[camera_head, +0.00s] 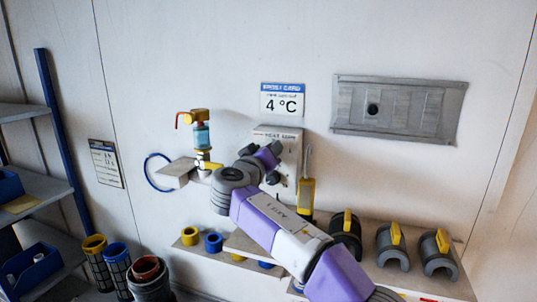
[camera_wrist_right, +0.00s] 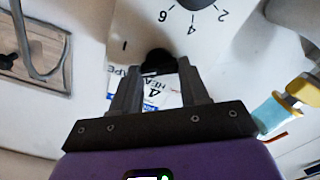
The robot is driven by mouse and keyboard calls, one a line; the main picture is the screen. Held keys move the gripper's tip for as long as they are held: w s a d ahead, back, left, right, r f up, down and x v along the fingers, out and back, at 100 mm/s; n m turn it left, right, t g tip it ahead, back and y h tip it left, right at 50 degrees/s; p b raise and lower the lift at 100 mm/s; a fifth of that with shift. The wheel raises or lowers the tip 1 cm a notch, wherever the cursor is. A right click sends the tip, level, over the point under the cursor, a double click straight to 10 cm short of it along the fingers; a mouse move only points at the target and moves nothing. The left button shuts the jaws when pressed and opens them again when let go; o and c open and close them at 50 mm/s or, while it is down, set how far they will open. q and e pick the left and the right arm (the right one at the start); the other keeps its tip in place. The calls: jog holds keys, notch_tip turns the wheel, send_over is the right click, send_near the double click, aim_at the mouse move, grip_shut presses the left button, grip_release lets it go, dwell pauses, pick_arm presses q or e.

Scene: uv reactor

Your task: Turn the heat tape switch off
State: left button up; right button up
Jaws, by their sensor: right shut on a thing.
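The heat tape box (camera_head: 290,139) is a pale panel on the wall, with its label at the top; my right arm covers much of its front. In the right wrist view, the black switch knob (camera_wrist_right: 158,60) sits on the panel between the two fingertips of my right gripper (camera_wrist_right: 160,78). The gripper is shut on the knob. The head view shows my right gripper (camera_head: 268,156) at the panel's front, but the knob is hidden there. The "1" mark stands beside the knob in the wrist view. My left gripper is not in view.
A black dial (camera_wrist_right: 196,4) with numbers is on the same panel. A brass valve with a blue body (camera_head: 201,135) is left of the box. Grey pipe covers (camera_head: 392,248) line the shelf (camera_head: 455,288) below.

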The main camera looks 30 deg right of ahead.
jog(key=n, duration=0.5)
jog(key=n+p, duration=0.1)
jog(key=n, duration=0.5)
jog(key=shift+w+a+f, duration=0.1)
jog(key=shift+a+f, duration=0.05)
jog(key=shift+a, duration=0.05)
jog(key=shift+n+p, duration=0.3)
jog(key=o, duration=1.1)
jog(key=shift+c, duration=0.2)
jog(key=b+v, duration=0.2)
jog(key=v, duration=0.5)
jog(key=shift+s+a, duration=0.2)
jog(key=shift+s, duration=0.05)
